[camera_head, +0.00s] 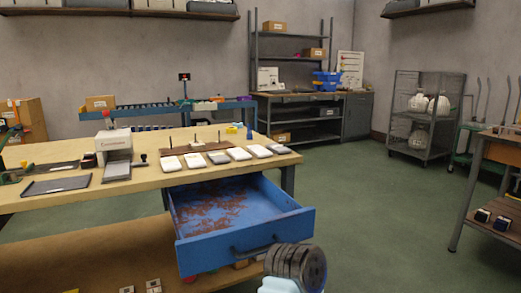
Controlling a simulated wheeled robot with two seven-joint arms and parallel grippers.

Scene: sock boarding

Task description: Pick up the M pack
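No pack with a readable M shows, so I cannot tell which one is the M pack. Several white and grey flat pieces (240,154) lie in a row along the right front of the wooden table (150,189). Two small whitish packs with dark marks lie low at the bottom edge, one (153,285) right of the other (126,289); their marks are too small to read. A dark ribbed round part of my arm shows at bottom centre. Neither gripper's fingers are in view.
A blue drawer (245,240) stands pulled out below the table, with reddish-brown patches inside. A white device (114,147) and a dark tray (57,185) stand on the table's left. A wooden bench (500,150) is at right. Green floor (385,220) between is clear.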

